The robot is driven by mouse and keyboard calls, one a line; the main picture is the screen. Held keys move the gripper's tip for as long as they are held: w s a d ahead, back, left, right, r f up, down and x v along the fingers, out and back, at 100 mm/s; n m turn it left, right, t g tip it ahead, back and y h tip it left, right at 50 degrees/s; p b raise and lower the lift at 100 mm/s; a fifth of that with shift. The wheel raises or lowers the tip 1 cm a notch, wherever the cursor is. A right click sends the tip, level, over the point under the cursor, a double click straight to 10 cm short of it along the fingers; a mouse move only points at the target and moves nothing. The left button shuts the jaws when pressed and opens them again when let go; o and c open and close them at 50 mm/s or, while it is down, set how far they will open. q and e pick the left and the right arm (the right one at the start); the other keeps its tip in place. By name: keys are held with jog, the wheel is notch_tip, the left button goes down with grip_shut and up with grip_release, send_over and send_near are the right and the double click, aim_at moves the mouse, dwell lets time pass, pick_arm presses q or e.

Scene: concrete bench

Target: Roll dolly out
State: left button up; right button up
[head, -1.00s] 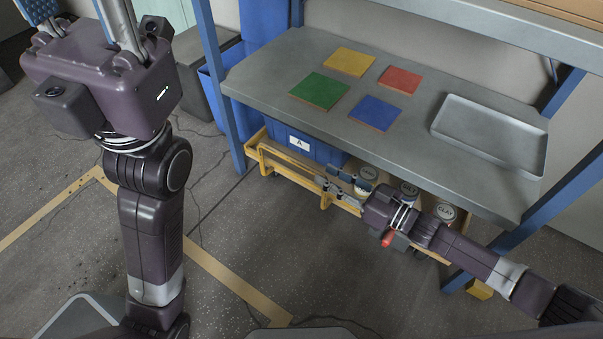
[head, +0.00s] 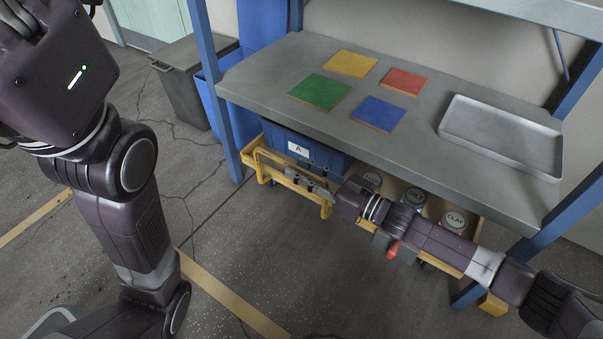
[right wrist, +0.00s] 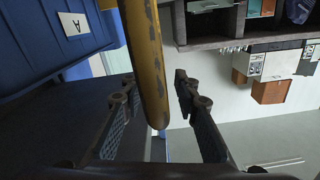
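The yellow dolly (head: 264,170) stands under the bench, its handle end sticking out at the left. It carries a blue bin (head: 325,153) labelled A and several cans, one marked CLAY (head: 455,221). My right gripper (head: 312,180) is at the dolly's handle end. In the right wrist view its two fingers (right wrist: 160,100) are apart, on either side of the yellow bar (right wrist: 146,62), with a visible gap at the right finger. My left gripper (head: 55,70) is raised at the top left, well away from the dolly; its fingertips are outside the picture.
The bench (head: 420,157) holds coloured tiles and a grey metal tray (head: 500,135). Its blue legs (head: 218,105) stand near the dolly. A grey bin (head: 185,75) and blue bin stand at the left. The floor in front is clear, with yellow tape (head: 225,298).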

grip_shut()
jog(key=shift+a, duration=0.1)
dwell(0.4)
